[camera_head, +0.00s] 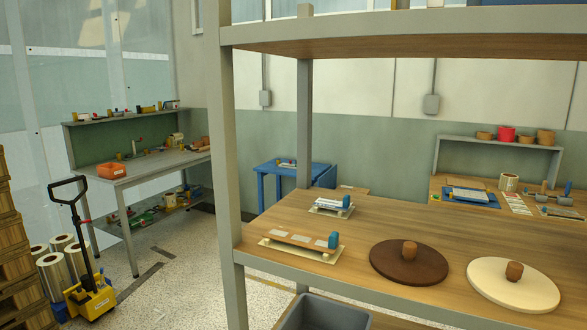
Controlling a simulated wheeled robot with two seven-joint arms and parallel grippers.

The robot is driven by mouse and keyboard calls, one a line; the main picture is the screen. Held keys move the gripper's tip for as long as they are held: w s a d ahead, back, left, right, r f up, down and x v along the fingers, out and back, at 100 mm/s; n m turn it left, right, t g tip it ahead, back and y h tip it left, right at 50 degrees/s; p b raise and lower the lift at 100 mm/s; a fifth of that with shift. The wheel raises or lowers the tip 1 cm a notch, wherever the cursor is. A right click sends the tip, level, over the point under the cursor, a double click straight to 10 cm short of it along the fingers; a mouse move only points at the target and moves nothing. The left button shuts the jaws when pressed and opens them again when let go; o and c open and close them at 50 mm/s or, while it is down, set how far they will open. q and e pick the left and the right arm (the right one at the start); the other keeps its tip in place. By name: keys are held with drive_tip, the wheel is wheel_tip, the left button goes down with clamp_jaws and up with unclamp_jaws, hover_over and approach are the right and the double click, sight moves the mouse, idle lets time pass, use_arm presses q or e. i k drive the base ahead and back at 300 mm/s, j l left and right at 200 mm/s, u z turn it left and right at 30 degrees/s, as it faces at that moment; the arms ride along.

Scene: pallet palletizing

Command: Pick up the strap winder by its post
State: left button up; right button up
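On the wooden shelf in front of me lie two flat round discs, each with a short wooden post standing at its middle. One is a dark brown disc (388,270) and the other, to its right, is a cream disc (500,296). Either could be the strap winder; I cannot tell which from this view. Both posts are upright and nothing touches them. Neither of my grippers is in view.
Left of the discs sit two small boards with blue knobs, a nearer one (300,242) and a farther one (330,208). A grey shelf upright (232,170) stands at the left, with an upper shelf (400,40) overhead. A grey bin (325,313) is below.

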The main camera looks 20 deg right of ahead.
sight(278, 161)
drive_tip(key=i+j+u, duration=0.25)
drive_tip(key=j, duration=0.2)
drive_tip(key=i+j+u, duration=0.4)
drive_tip(key=i+j, duration=0.15)
drive_tip(key=i+j+u, duration=0.15)
drive_tip(key=i, duration=0.4)
drive_tip(key=i+j+u, duration=0.1)
drive_tip(key=i+j, duration=0.15)
drive_tip(key=i, duration=0.2)
drive_tip(key=i+l+z, duration=0.15)
drive_tip(key=i+z, duration=0.25)
drive_tip(key=i+l+z, duration=0.1)
drive_tip(key=i+z, duration=0.15)
drive_tip(key=z, duration=0.2)
drive_tip(key=i+z, duration=0.4)
drive_tip(key=i+j+z, duration=0.2)
drive_tip(key=z, duration=0.25)
drive_tip(key=i+z, duration=0.4)
drive_tip(key=i, duration=1.5)
drive_tip(key=i+j+u, duration=0.1)
drive_tip(key=i+u, duration=0.15)
drive_tip(key=i, duration=0.65)
drive_tip(key=i+l+u, duration=0.1)
drive_tip(key=i+u, duration=0.15)
drive_tip(key=i, duration=0.65)
